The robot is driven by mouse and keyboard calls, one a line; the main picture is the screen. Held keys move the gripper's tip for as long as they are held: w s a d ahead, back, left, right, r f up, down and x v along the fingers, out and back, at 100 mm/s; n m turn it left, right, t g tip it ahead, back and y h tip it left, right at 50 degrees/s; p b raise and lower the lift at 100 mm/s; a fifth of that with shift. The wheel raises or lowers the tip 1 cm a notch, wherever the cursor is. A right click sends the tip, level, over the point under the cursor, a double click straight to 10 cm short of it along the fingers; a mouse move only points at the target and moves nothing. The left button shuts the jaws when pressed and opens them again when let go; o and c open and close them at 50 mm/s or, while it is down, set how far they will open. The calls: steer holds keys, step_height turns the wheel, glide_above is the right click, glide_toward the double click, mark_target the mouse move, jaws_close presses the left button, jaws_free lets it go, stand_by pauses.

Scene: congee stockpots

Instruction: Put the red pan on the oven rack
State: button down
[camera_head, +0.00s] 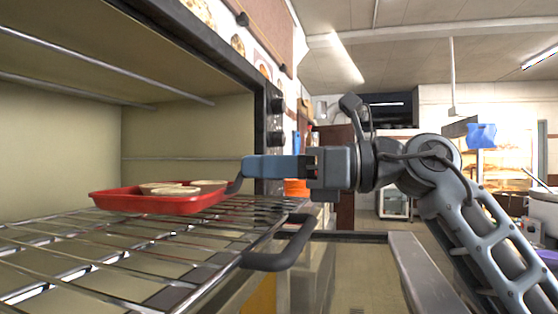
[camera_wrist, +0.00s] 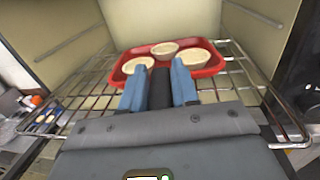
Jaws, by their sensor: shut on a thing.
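The red pan (camera_head: 160,204) is inside the oven, at or just above the wire oven rack (camera_head: 90,263). It carries several pale round bowls and looks about level. In the wrist view the red pan (camera_wrist: 207,72) lies over the rack (camera_wrist: 92,97) with the oven wall behind it. My gripper (camera_head: 247,167) reaches in from the right and is shut on the pan's dark handle (camera_wrist: 160,88). I cannot tell whether the pan's underside touches the rack bars.
Oven knobs (camera_head: 277,104) line the right post. Another rail (camera_head: 100,70) runs above the pan. The rack around the pan is clear.

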steer(key=shift+f+b, duration=0.45)
steer(key=shift+f, duration=0.1)
stand_by(0.5)
steer(key=c, duration=0.8)
jaws_free()
